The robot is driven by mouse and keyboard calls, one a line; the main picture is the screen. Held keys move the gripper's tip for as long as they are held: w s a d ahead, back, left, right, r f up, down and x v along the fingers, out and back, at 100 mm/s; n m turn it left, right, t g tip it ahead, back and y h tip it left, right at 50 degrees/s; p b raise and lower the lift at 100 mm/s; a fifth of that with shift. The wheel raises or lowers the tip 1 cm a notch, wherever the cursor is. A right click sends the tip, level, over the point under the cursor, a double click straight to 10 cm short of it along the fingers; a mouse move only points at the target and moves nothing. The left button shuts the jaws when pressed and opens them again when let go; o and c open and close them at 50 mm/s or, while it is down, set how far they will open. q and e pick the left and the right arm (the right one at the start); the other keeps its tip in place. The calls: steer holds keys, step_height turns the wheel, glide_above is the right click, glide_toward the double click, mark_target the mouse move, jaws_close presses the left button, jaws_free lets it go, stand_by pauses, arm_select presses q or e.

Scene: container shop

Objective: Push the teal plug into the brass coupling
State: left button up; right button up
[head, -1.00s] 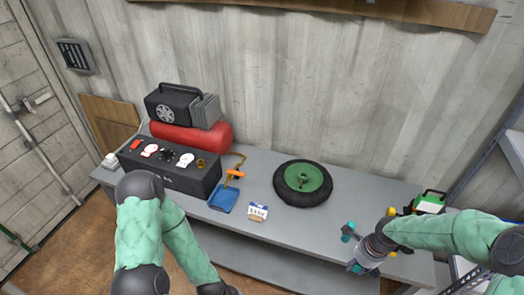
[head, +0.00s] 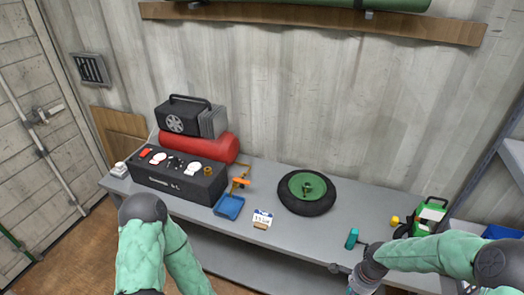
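The teal plug (head: 352,238) shows at the right part of the grey bench, just beyond my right gripper (head: 350,260). The gripper is small and partly hidden by its own wrist. I cannot tell whether its fingers touch or hold the plug. The brass coupling (head: 208,170) is a small ring on the top right of the black panel box (head: 180,184), at the left of the bench, well apart from the plug. My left arm comes in at the lower left, and its gripper is out of view.
The bench between card and plug is clear.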

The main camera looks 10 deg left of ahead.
steer(key=a+f+n+g+h+b, duration=0.1)
steer(key=a+f+n+b, duration=0.4)
steer(key=f+n, duration=0.9)
steer(key=shift+w+a+f+n, duration=0.15)
steer(key=shift+w+a+n, duration=0.05)
steer(key=shift+a+n, duration=0.3)
